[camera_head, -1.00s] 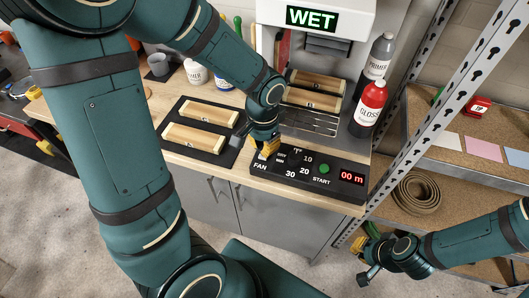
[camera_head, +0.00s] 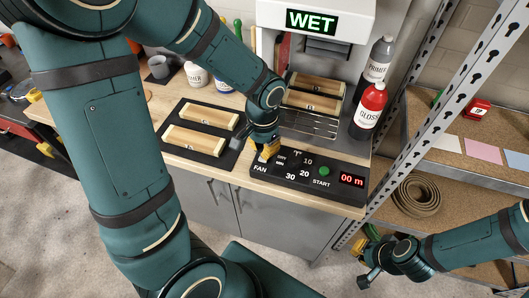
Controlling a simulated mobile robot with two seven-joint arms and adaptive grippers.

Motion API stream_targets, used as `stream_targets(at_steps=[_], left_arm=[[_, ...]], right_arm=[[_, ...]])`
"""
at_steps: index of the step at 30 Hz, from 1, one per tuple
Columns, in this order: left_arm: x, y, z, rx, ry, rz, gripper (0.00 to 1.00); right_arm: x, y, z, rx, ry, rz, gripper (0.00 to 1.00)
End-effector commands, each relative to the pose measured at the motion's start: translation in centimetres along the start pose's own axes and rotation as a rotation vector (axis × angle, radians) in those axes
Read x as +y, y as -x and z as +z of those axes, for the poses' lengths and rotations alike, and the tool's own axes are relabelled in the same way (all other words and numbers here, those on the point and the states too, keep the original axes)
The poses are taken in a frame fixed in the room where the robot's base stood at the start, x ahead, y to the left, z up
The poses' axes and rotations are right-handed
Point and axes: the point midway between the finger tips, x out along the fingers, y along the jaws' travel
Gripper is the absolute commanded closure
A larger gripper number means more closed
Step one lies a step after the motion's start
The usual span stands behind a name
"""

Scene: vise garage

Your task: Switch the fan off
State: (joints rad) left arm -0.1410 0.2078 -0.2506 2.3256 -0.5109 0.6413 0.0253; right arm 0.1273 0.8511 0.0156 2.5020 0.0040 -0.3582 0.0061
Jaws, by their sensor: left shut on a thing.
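The black control panel (camera_head: 335,195) lies on the front edge of the bench. It bears the label FAN at its left end, a timer marked with numbers, a green START button (camera_head: 324,171) and a red display reading 00 m (camera_head: 352,180). My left gripper (camera_head: 266,156) is over the panel's left end, just above the FAN label, with its yellow fingertips closed at the fan switch. The switch itself is hidden by the fingers, so its position does not show. My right gripper (camera_head: 367,262) hangs at the lower right, away from the panel; its jaws are too small to read.
Wooden blocks lie on a dark mat (camera_head: 172,143) to the left and on a rack (camera_head: 318,124). PRIMER (camera_head: 376,63) and red GLOSS (camera_head: 369,108) bottles stand right. A metal shelf post (camera_head: 420,128) rises at right.

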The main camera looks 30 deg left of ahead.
Motion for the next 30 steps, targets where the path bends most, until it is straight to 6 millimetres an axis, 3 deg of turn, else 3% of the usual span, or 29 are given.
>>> stream_targets(at_steps=[30], left_arm=[[0.0, -1.0, 0.0, 0.0, 0.0, 0.0, 1.0]], right_arm=[[0.3, -0.8, 0.1, 0.0, 0.0, 0.0, 1.0]])
